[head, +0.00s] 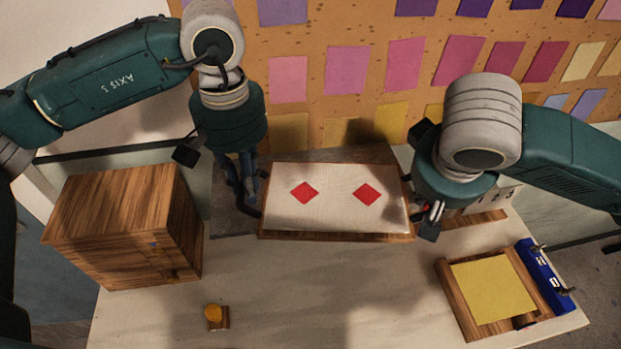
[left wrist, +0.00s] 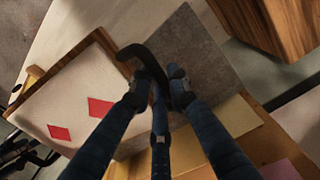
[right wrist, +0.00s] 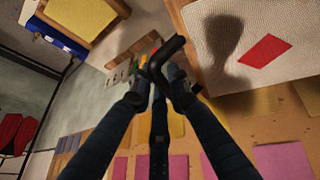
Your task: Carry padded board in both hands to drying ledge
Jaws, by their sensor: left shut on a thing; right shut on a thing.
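The padded board (head: 335,196) is a cream pad with two red diamonds on a wooden base. It is level at the middle of the table, overlapping a grey slab (head: 231,222) that may be the drying ledge. I cannot tell whether they touch. My left gripper (head: 250,200) is shut on the black handle at the board's left end; this handle shows in the left wrist view (left wrist: 146,60). My right gripper (head: 432,220) is shut on the right-end handle, which shows in the right wrist view (right wrist: 168,58). The right fingers are partly hidden by the arm in the head view.
A wooden drawer box (head: 115,215) stands at left. A small wooden piece with an orange knob (head: 213,313) lies at the front. A yellow pad on wood (head: 493,290) and a blue case (head: 546,275) lie at right. A swatch wall (head: 345,60) rises behind. The table's front middle is clear.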

